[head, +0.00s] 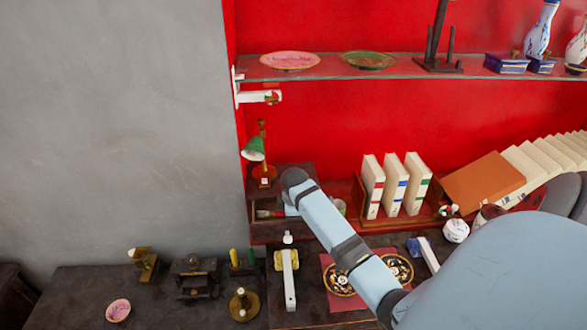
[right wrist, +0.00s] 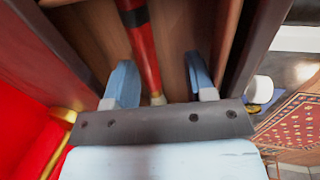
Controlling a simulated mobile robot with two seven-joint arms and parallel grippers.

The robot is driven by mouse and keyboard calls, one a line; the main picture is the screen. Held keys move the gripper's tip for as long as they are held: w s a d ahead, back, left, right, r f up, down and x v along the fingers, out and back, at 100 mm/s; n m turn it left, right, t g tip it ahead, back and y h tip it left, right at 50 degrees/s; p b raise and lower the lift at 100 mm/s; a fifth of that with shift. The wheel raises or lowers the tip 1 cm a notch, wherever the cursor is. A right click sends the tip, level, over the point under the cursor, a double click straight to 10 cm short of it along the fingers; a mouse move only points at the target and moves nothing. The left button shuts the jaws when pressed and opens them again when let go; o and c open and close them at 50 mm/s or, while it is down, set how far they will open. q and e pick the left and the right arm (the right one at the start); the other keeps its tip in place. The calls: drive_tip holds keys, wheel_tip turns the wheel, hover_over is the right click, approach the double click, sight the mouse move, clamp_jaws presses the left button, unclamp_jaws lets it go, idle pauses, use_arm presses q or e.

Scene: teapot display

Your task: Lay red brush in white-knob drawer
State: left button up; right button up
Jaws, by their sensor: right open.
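The red brush (right wrist: 141,52), with a black band, lies in the open wooden drawer (right wrist: 82,40) in the right wrist view. My right gripper (right wrist: 161,82) is open at the drawer, one blue finger on each side of the brush handle, with a gap to both. In the head view the small dark chest (head: 283,172) with the open drawer stands below the red shelf wall, and my right arm covers part of it. A white knob (right wrist: 260,88) shows at the drawer's front in the right wrist view. My left gripper is not in view.
A white stand (head: 288,280), dark red mat with decorated plates (head: 340,279) and small brass items (head: 243,304) crowd the dark table in front.

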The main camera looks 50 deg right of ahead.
drive_tip(key=b+v, duration=0.1)
drive_tip(key=v, duration=1.2)
drive_tip(key=shift+r, duration=0.25)
drive_tip(key=shift+s, duration=0.1)
